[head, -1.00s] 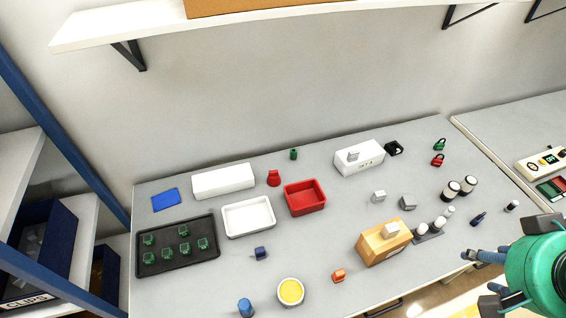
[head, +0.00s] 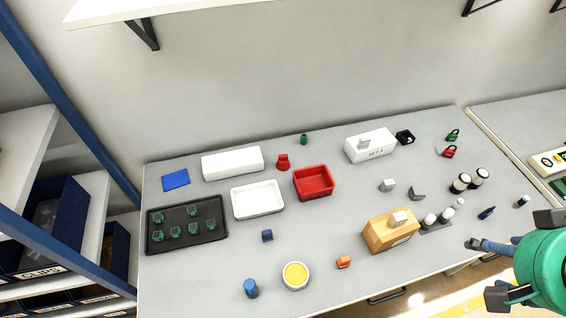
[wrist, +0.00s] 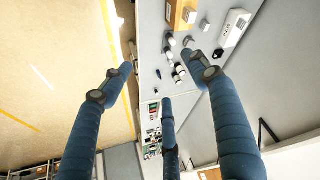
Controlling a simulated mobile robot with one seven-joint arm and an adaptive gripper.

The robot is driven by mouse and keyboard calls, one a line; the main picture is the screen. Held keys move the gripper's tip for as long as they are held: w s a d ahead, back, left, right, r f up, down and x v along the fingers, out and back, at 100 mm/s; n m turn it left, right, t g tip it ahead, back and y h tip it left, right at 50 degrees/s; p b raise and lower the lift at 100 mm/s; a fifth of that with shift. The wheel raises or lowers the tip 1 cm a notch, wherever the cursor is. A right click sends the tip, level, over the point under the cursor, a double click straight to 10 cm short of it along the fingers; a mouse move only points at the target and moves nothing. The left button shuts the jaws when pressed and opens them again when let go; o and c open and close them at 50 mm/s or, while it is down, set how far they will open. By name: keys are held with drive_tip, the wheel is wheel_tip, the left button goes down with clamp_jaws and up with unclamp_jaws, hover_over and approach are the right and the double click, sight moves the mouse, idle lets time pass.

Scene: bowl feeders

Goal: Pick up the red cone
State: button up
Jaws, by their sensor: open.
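The red cone (head: 283,162) looks like a small red piece that narrows toward its top. It stands on the grey table (head: 330,225) near the back, just behind the red tray (head: 326,193). My gripper (head: 507,256), green with blue fingers, is at the right edge of the head view, by the table's front right edge and far from the cone. In the wrist view, its three fingers (wrist: 160,82) are spread with nothing between them. The cone is not recognisable in the wrist view.
A white box (head: 232,163) and white tray (head: 258,211) stand left of the cone, and a green piece (head: 304,139) behind it. A wooden block (head: 376,244) and several dark-and-white cylinders lie between my gripper and the cone. A shelf (head: 110,10) hangs above the back.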

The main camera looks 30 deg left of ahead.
drive_tip(key=shift+r, duration=0.1)
drive_tip(key=w+a+r+n+g+y+p, duration=0.1)
drive_tip(key=w+a+r+p, duration=0.1)
drive_tip(key=w+a, duration=0.8)
drive_tip(key=w+a+r+n+g+p, duration=0.1)
drive_tip(key=w+a+n+p, duration=0.15)
drive_tip(key=w+a, duration=0.7)
drive_tip(key=w+a+f+n+g+p, duration=0.1)
drive_tip(key=w+a+f, duration=0.3)
drive_tip(key=w+a, duration=0.25)
drive_tip(key=w+a+f+g+p, duration=0.1)
drive_tip(key=w+a+f+p, duration=0.15)
drive_tip(key=w+a, duration=0.35)
drive_tip(key=s+a+f+n+g+h+p, duration=0.1)
drive_tip(key=a+f+n+p, duration=0.1)
drive_tip(key=a+f, duration=2.2)
drive_tip(key=a+p, duration=0.1)
drive_tip(key=a, duration=0.2)
drive_tip(key=shift+s+a+n+g, duration=0.25)
drive_tip(key=shift+s+n+g, duration=0.05)
drive_tip(key=shift+s+n, duration=0.1)
